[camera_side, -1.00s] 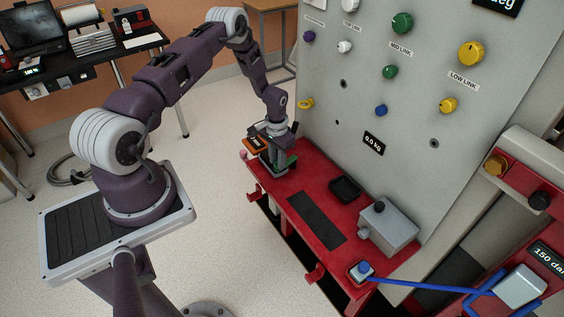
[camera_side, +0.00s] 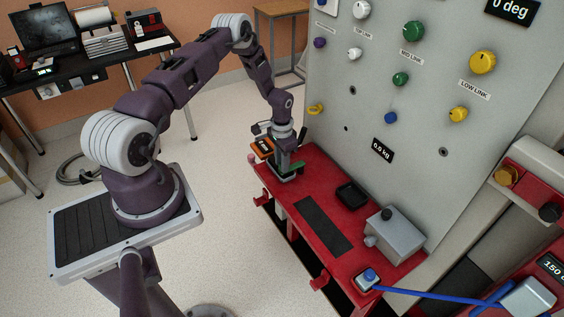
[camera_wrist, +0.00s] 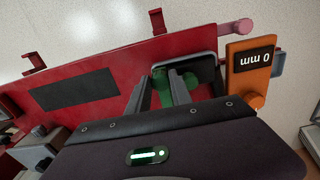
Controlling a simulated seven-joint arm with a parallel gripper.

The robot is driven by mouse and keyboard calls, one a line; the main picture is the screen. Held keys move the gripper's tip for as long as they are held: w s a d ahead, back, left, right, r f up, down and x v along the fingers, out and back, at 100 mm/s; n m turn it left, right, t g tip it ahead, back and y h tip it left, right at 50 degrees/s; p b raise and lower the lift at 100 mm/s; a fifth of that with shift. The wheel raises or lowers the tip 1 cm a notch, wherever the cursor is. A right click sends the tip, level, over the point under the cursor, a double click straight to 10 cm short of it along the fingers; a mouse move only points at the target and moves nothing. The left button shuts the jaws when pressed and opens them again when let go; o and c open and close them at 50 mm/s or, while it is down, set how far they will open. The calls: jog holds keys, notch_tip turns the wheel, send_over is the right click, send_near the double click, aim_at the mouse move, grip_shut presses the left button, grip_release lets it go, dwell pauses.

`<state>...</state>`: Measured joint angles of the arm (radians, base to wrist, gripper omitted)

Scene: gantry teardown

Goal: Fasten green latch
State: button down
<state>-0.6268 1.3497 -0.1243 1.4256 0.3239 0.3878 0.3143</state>
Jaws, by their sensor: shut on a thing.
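The green latch (camera_wrist: 163,91) shows between and behind my gripper's dark fingers in the wrist view, in front of a dark, pale-rimmed plate. Part of the latch is hidden by the fingers. It also shows as a small green piece (camera_side: 298,164) at the far end of the red bench in the side view. My gripper (camera_wrist: 158,86) is shut on the latch. In the side view my gripper (camera_side: 284,168) points down at that end of the bench, and its fingertips are hard to make out.
An orange block with a "0 mm" display (camera_wrist: 250,68) stands close beside the latch. The red bench (camera_side: 334,205) carries a black strip (camera_side: 323,226), a black tray (camera_side: 352,195) and a grey box (camera_side: 395,236). The grey knob panel (camera_side: 430,130) rises behind the bench.

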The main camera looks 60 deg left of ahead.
jog(key=c, duration=1.1)
grip_release()
jog(key=shift+a, duration=0.1)
jog(key=shift+c, duration=0.2)
notch_tip(320, 180, up, 7)
jog(key=shift+r, duration=0.2)
jog(key=s+d+r+t+y, duration=0.1)
jog(key=d+r, duration=0.3)
jog(key=r, duration=0.5)
jog(key=s+d+r+t, duration=0.1)
jog(key=d+r, duration=0.3)
jog(key=r, duration=0.6)
jog(key=s+d+r+y, duration=0.1)
jog(key=d+r, duration=0.3)
jog(key=r, duration=0.5)
jog(key=s+d+r+t, duration=0.1)
jog(key=s+d+r, duration=0.2)
jog(key=s, duration=0.4)
jog(key=s+d+r+t+h, duration=0.1)
jog(key=s+d+r, duration=0.2)
jog(key=s+d, duration=0.2)
jog(key=s+d+r+t+h, duration=0.1)
jog(key=s+d+r, duration=0.2)
jog(key=s, duration=0.6)
jog(key=shift+s+d+t, duration=0.3)
jog(key=shift+s+d, duration=0.1)
jog(key=shift+d, duration=0.05)
